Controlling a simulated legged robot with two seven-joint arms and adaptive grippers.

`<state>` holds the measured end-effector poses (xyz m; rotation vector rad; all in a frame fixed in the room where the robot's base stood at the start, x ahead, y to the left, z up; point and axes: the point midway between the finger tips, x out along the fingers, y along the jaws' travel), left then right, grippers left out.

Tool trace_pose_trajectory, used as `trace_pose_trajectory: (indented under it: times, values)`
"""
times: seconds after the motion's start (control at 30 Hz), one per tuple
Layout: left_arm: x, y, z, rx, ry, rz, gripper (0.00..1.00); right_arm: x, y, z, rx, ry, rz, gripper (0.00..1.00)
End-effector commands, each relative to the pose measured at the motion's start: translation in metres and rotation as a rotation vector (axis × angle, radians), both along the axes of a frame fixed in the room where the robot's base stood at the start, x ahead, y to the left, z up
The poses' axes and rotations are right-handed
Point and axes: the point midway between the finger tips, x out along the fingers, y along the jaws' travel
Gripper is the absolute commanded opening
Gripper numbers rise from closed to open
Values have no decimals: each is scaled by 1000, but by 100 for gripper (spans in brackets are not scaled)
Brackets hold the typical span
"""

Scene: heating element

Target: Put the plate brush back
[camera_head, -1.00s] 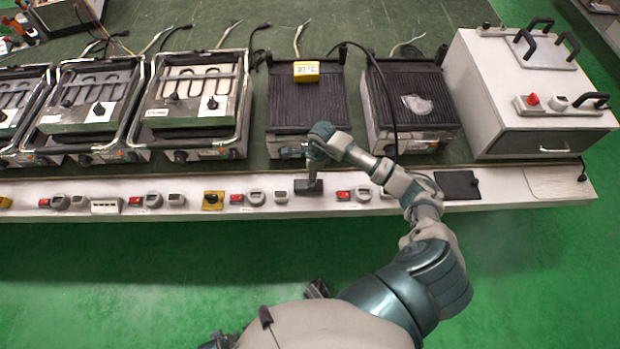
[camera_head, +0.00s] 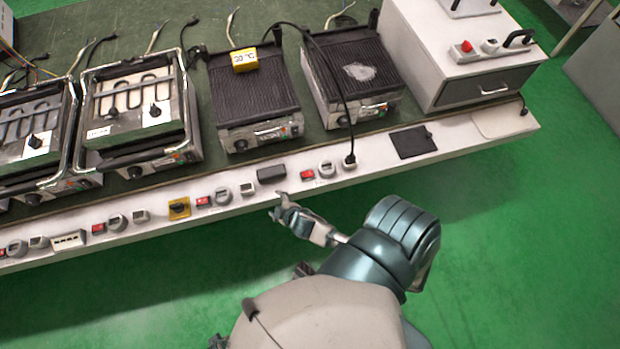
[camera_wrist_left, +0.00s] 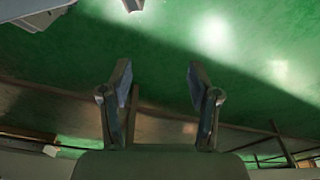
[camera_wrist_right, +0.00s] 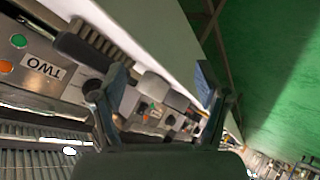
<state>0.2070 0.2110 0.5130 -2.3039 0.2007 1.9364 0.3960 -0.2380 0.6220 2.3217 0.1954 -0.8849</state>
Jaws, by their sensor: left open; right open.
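The plate brush (camera_head: 271,173), a dark block, lies on the pale front ledge of the bench below the ribbed grill plate with the yellow display. In the right wrist view the brush (camera_wrist_right: 85,52) shows a dark body and a row of bristles beyond the left finger. My right gripper (camera_head: 279,203) is just in front of the ledge, apart from the brush. Its fingers are open and empty in the right wrist view (camera_wrist_right: 160,72). My left gripper (camera_wrist_left: 160,82) is open and empty, facing green floor, well away from the bench.
Two ribbed grills, one with a yellow display (camera_head: 244,60), stand behind the ledge. Heating-element units (camera_head: 137,110) stand to the left and a large white box (camera_head: 450,50) to the right. A black cable (camera_head: 345,100) drops to the ledge. A dark pad (camera_head: 413,142) lies at right.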

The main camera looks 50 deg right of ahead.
Motion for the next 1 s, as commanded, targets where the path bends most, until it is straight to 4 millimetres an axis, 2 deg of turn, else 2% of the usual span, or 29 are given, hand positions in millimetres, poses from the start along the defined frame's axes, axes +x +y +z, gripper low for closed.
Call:
trace_pose_trajectory:
  times: [0.03, 0.1, 0.2, 0.3, 0.4, 0.7, 0.9, 1.0]
  values:
    - [0, 0, 0, 0, 0, 0, 62, -39, 1, -33, 79, 145, -91, 75]
    - [0, 0, 0, 0, 0, 0, 62, -88, 6, -66, 170, 323, -197, 75]
    - [0, 0, 0, 0, 0, 0, 62, -144, 17, -93, 261, 514, -301, 75]
    - [0, 0, 0, 0, 0, 0, 62, -177, 27, -104, 311, 625, -357, 75]
    - [0, 0, 0, 0, 0, 0, 62, -190, 31, -108, 331, 670, -378, 75]
    - [1, 0, 1, -1, -5, 0, 62, -192, 30, -112, 329, 674, -377, 75]
    - [-21, 3, -40, 3, 18, -5, 62, -211, 27, -147, 320, 690, -376, 75]
    - [-29, 4, -52, 3, 21, -7, 62, -220, 26, -160, 319, 693, -375, 75]
